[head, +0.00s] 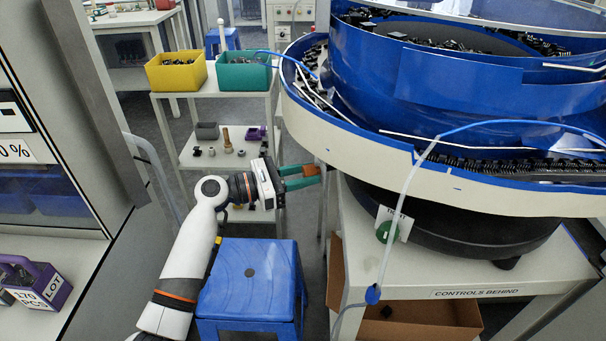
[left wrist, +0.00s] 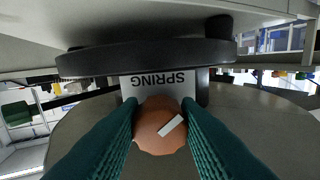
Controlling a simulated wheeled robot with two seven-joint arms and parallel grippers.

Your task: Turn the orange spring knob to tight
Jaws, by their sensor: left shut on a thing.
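The orange spring knob (left wrist: 160,128) shows in the left wrist view as a round cap with a white mark running diagonally across its face. A white label reading SPRING (left wrist: 158,80), upside down in this view, is just above it. My left gripper (head: 318,173) has green fingers, which also show in the left wrist view (left wrist: 160,135) on both sides of the knob, shut on it. In the head view the orange knob (head: 311,171) is partly hidden between the fingers, under the bowl's rim. My right gripper is not in view.
The large blue bowl feeder (head: 400,110) overhangs the gripper. A green knob (head: 387,232) with a tag is on the black base. A blue stool (head: 247,290) stands below my left arm. Yellow and teal bins (head: 176,72) stand on a cart behind.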

